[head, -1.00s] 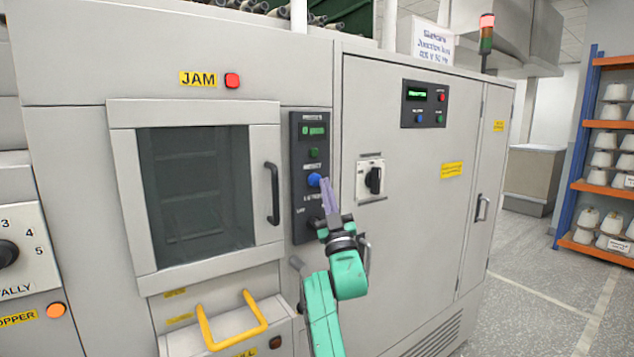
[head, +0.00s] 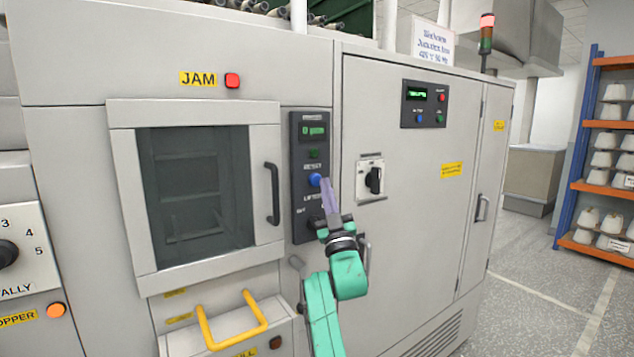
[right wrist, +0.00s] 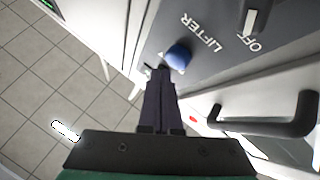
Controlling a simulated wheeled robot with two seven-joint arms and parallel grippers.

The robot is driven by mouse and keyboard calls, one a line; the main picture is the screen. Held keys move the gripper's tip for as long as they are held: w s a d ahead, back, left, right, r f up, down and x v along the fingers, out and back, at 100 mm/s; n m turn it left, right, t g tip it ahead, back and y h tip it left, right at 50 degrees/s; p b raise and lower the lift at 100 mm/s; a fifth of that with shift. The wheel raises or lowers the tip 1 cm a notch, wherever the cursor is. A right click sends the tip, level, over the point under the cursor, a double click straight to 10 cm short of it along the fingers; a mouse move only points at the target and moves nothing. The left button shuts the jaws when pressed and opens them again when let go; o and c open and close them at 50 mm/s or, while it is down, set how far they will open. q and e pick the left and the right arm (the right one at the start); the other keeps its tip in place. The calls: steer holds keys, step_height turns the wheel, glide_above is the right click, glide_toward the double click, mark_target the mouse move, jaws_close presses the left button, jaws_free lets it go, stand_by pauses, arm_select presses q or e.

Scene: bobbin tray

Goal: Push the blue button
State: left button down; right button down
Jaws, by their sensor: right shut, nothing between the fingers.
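The blue button (head: 315,180) is a round knob on the dark control panel (head: 300,228) between the windowed door and the tall cabinet. It also shows in the right wrist view (right wrist: 178,56), beside the word LIFTER. My right gripper (head: 326,183) is shut and empty. Its fingertips are just to the right of the button in the head view. In the right wrist view the fingertips (right wrist: 158,73) are right by the button's edge; I cannot tell whether they touch it. My left gripper is not in view.
A green button (head: 314,153) sits above the blue one. The black door handle (head: 272,193) stands out left of the panel, and a rotary switch (head: 373,180) is to the right. A second panel (head: 409,104) has a smaller blue button. A yellow handle (head: 233,322) is below.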

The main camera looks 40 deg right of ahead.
steer(key=shift+w, duration=0.45)
steer(key=shift+w+d+b, duration=0.1)
steer(key=shift+w+b, duration=0.25)
steer(key=shift+w, duration=0.1)
stand_by(0.7)
stand_by(0.3)
steer(key=shift+s, duration=0.85)
steer(key=shift+s, duration=0.1)
steer(key=s, duration=0.4)
steer(key=shift+s+a+p, duration=0.35)
steer(key=shift+s+a, duration=0.05)
steer(key=shift+f, duration=0.1)
